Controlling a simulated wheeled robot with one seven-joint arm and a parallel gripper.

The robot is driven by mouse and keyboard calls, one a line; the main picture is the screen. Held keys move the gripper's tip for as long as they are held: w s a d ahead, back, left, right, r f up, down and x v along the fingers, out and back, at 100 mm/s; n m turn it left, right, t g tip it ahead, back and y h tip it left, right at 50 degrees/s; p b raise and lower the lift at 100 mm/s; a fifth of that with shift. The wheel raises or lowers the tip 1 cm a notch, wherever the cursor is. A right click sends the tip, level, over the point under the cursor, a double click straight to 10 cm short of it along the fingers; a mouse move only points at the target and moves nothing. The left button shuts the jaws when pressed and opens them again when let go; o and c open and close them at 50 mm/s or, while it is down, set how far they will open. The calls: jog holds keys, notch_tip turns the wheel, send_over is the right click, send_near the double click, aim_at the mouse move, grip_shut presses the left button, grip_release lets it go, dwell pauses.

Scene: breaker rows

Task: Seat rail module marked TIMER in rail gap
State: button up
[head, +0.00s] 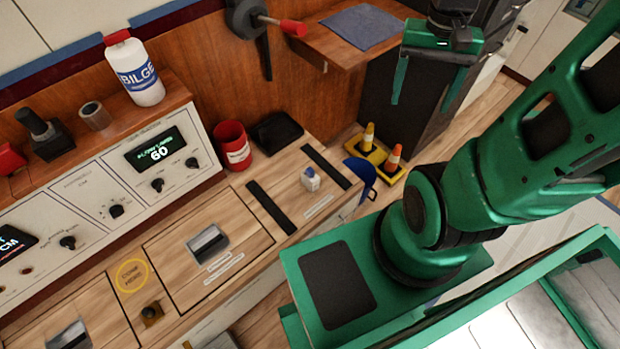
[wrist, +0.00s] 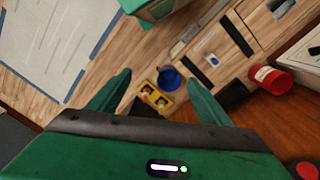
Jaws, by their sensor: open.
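My gripper (head: 420,104) is raised at the upper right of the head view, away from the counter. Its two green fingers hang apart and nothing is between them. The wrist view also shows the gripper (wrist: 159,75) with its fingers spread, pointing over the floor. I cannot read a TIMER mark anywhere, and I cannot make out a rail gap. A small white piece with a blue top (head: 310,180) stands on the counter between two black strips; it shows small in the wrist view (wrist: 212,60). I cannot tell whether it is the module.
The wooden counter (head: 228,205) has inset panels and a control console behind. A blue bucket (head: 362,174) and yellow blocks with cones (head: 363,149) are beside the counter's end.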

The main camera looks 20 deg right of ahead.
jog(key=w+a+f+m, duration=0.2)
jog(key=w+f, duration=0.7)
jog(key=m+y, duration=0.4)
jog(key=m, duration=0.1)
send_near(311, 169)
jog(key=shift+g+y, duration=0.3)
jog(key=shift+g, duration=0.1)
jog(key=x, duration=0.2)
jog(key=w+x, duration=0.1)
jog(key=x, duration=0.1)
jog(key=shift+a+f, duration=0.1)
jog(key=shift+f, duration=0.4)
jog(key=shift+d+x, duration=0.15)
jog(key=shift+x, duration=1.45)
jog(key=shift+d+x, duration=0.1)
jog(key=shift+x, duration=1.5)
jog(key=shift+s+f, duration=0.1)
jog(key=shift+s, duration=0.05)
jog(key=c, duration=1.3)
